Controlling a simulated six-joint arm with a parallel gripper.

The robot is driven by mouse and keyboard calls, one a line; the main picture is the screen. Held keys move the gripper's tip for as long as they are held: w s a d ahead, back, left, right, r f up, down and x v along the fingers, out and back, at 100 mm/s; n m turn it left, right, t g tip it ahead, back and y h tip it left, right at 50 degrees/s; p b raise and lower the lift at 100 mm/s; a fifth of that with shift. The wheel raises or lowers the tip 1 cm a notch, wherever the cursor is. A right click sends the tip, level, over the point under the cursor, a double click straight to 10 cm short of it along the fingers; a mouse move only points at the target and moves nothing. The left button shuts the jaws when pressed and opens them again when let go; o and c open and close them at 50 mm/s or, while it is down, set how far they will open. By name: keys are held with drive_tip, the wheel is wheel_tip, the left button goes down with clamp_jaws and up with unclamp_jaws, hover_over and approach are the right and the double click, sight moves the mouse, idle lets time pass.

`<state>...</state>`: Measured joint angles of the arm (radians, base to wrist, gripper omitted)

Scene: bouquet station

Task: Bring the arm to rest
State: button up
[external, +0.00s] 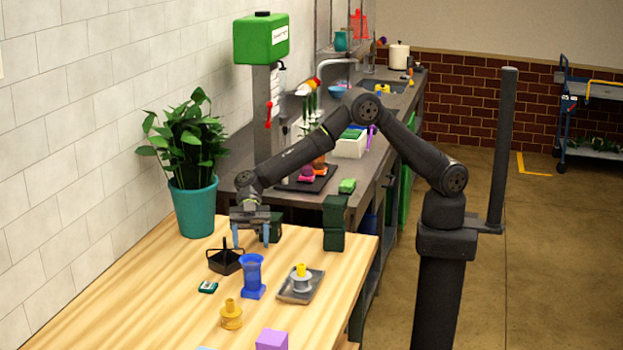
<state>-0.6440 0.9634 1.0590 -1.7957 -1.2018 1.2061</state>
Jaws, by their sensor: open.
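My gripper (252,236) hangs over the back of the light wooden table (170,300), its two blue-grey fingers pointing down and spread apart. Nothing shows between the fingers. My arm bends up and over from its dark column at the right. The gripper is above and behind a black handled caddy (225,263) and a blue vase (252,275). A dark green block (275,230) shows just right of the fingers; I cannot tell the gap between them.
A potted plant (195,210) stands close left of the gripper. A dark green stand (335,222) is to the right. The table's left front is clear.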

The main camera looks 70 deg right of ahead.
sight(252, 268)
drive_tip(key=x, duration=1.1)
drive_tip(key=shift+s+a+f, duration=0.15)
drive_tip(key=shift+a, duration=0.2)
wheel_tip(252, 268, up, 2)
drive_tip(key=shift+r, duration=0.9)
